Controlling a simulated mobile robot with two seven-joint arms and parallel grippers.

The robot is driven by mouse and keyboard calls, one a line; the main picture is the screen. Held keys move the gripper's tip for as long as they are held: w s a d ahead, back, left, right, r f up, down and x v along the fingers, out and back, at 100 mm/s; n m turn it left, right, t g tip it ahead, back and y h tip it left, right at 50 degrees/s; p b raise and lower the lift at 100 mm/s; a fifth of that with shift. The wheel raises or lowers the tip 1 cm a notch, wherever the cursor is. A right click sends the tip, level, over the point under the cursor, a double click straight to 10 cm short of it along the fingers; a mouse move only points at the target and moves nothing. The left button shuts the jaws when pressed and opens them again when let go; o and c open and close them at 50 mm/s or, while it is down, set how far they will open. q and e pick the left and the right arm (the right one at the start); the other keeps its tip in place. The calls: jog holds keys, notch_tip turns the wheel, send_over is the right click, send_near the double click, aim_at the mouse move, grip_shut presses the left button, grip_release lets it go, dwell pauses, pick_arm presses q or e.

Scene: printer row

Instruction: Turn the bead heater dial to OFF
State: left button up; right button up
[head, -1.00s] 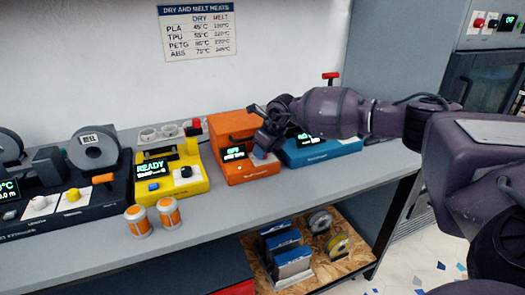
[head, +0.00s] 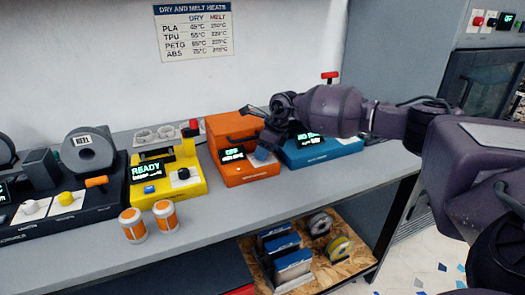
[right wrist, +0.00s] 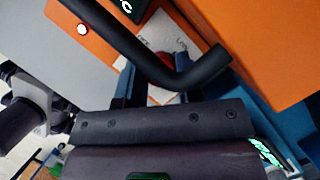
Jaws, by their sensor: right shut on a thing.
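The orange machine (head: 248,170), which I take to be the bead heater, stands on the grey bench. Its small display (head: 232,154) seems to read OFF, though the text is small. My right gripper (head: 263,152) is at the right of its front face, below the black handle, shut on what seems to be the dial. In the right wrist view the gripper (right wrist: 163,82) reaches under the black handle (right wrist: 150,50) to a pale label. A little red shows between the fingers; most of the dial is hidden. My left gripper is not in view.
A yellow machine (head: 165,190) with a READY display stands to the left, and a blue machine (head: 325,150) close on the right, partly behind my arm. Two orange-and-white jars (head: 146,222) stand near the bench's front edge. Bare bench (head: 225,208) lies in front.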

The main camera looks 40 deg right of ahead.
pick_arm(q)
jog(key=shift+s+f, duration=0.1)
pick_arm(e)
jog(key=o, duration=0.7)
jog(key=shift+o, duration=1.1)
pick_arm(q)
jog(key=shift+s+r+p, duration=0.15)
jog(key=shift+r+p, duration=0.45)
jog(key=shift+p, duration=0.25)
pick_arm(e)
jog(key=v, duration=1.1)
jog(key=shift+f, duration=0.15)
